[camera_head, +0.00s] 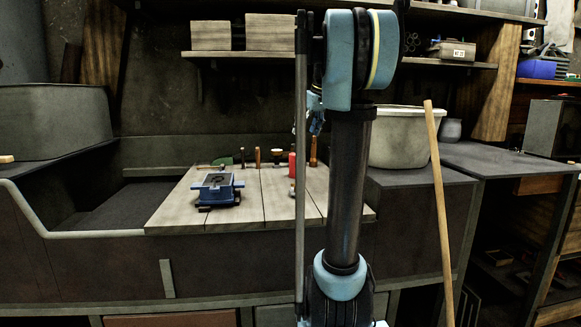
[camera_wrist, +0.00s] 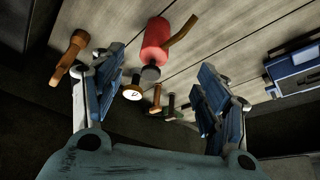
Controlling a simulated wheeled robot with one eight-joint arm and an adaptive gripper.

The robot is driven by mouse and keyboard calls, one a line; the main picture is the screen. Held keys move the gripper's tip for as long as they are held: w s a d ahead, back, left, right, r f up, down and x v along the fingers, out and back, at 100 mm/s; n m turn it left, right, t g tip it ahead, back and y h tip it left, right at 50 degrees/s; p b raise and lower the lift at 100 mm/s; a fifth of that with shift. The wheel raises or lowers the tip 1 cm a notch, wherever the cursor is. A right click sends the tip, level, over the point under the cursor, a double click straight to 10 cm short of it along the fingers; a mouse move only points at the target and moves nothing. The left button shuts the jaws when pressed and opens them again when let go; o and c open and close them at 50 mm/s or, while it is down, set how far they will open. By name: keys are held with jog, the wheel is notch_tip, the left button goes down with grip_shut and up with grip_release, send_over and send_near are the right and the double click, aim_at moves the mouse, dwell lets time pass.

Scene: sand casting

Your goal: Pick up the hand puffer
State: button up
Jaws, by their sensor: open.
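The hand puffer looks to be the red cylinder (camera_wrist: 156,42) with a dark grey end and a brown wooden handle, on the wooden board in the wrist view. In the head view its red body (camera_head: 292,165) shows at the back of the board, partly hidden by my arm. My gripper (camera_wrist: 161,62) is open and empty, its blue fingers apart on either side of the red body in the picture. I cannot tell how far above it the fingers are. In the head view the gripper is mostly hidden behind my arm.
A wooden-handled tool (camera_wrist: 70,58) lies beside the left finger. A tool with a round white face (camera_wrist: 132,93) and small wooden-handled tools (camera_wrist: 156,98) are close by. A blue moulding box (camera_head: 218,187) stands on the planks (camera_head: 172,212). A white tub (camera_head: 400,140) stands right.

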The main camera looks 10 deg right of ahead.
aim_at(298, 154)
jog(key=x, duration=1.2)
jog(key=shift+w, duration=0.3)
jog(key=shift+w+x, duration=0.1)
jog(key=shift+x, duration=1.25)
jog(key=shift+w+x, duration=0.15)
jog(key=shift+x, duration=1.2)
jog(key=shift+d+r, duration=0.1)
jog(key=shift+r, duration=0.05)
jog(key=shift+c, duration=0.6)
jog(key=c, duration=1.2)
